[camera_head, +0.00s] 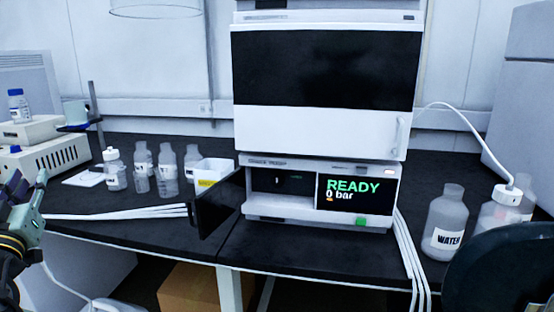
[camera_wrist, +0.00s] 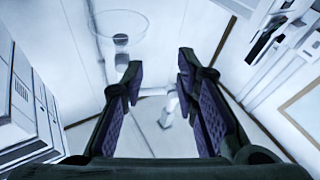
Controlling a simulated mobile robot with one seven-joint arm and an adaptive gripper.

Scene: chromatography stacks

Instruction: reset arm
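My gripper (camera_wrist: 160,85) shows in the wrist view with its two dark, purple-padded fingers spread apart and nothing between them. The chromatography stack (camera_head: 318,130) stands in the middle of the bench, well to the right of my arm. Its lower module has a screen (camera_head: 346,194) reading READY and 0 bar, and a dark door (camera_head: 217,203) that stands open to the left.
Several clear bottles (camera_head: 167,172) and a white bin (camera_head: 213,172) stand left of the stack. A WATER bottle (camera_head: 446,222) and a capped bottle with a tube (camera_head: 500,212) stand at right. A dark chair back (camera_head: 500,268) is at lower right. White tubes (camera_head: 120,213) lie along the left bench.

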